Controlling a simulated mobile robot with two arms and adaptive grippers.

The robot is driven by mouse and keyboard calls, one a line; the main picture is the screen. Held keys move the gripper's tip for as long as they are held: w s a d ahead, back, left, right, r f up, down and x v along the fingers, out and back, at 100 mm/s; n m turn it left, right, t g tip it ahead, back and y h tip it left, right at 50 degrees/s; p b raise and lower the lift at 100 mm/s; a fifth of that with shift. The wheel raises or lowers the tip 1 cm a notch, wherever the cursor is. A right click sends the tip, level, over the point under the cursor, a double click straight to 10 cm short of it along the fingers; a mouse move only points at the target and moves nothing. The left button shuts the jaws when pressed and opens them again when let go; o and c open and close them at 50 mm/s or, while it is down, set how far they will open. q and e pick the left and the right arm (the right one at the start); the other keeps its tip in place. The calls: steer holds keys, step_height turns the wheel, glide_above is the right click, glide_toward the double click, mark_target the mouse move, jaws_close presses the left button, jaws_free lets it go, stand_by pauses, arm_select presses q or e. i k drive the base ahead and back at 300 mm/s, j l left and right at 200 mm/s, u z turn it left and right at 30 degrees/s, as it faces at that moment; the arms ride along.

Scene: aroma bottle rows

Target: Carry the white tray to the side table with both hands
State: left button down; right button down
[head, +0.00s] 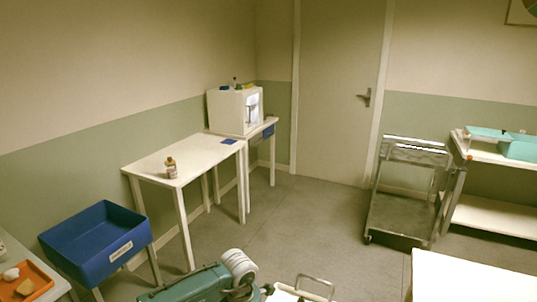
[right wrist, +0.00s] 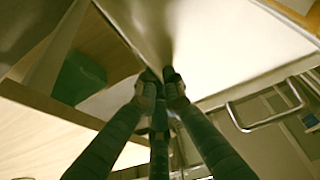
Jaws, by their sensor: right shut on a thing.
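The white tray (head: 285,296) shows only in part at the bottom edge of the head view, with a metal handle (head: 316,281) standing up at its end. In the right wrist view the tray's pale surface (right wrist: 235,45) fills the upper right, with a handle (right wrist: 268,112) at the right. My right gripper (right wrist: 160,78) is shut at the tray's near edge. My left arm shows at the bottom of the head view, but its fingers are out of sight. A white table (head: 200,150) holds a brown bottle (head: 171,167); I cannot tell whether it is the side table.
Behind it, a smaller table holds a white machine (head: 232,110). A blue bin (head: 97,243) stands at left, near an orange tray (head: 30,285). A metal cart (head: 405,190) and a shelf (head: 490,215) stand at right. A pale tabletop (head: 470,280) is at lower right. The middle floor is clear.

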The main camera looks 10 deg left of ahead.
mark_target(189, 153)
steer(key=i+j+u, duration=0.35)
steer(key=i, duration=0.3)
steer(key=i+u, duration=0.35)
steer(key=i, duration=0.35)
steer(key=i+l+u, duration=0.4)
steer(key=i+l, duration=0.15)
steer(key=l, duration=0.2)
steer(key=i+l+u, duration=0.2)
steer(key=l, duration=0.25)
steer(key=i+l+u, duration=0.15)
steer(key=l, duration=0.4)
steer(key=i+l+u, duration=0.2)
steer(key=l, duration=0.35)
steer(key=l+u, duration=0.15)
steer(key=l, duration=0.4)
steer(key=i+l, duration=0.15)
steer(key=l, duration=0.25)
steer(key=i+l+u, duration=0.1)
steer(key=l, duration=0.3)
steer(key=i, duration=1.7)
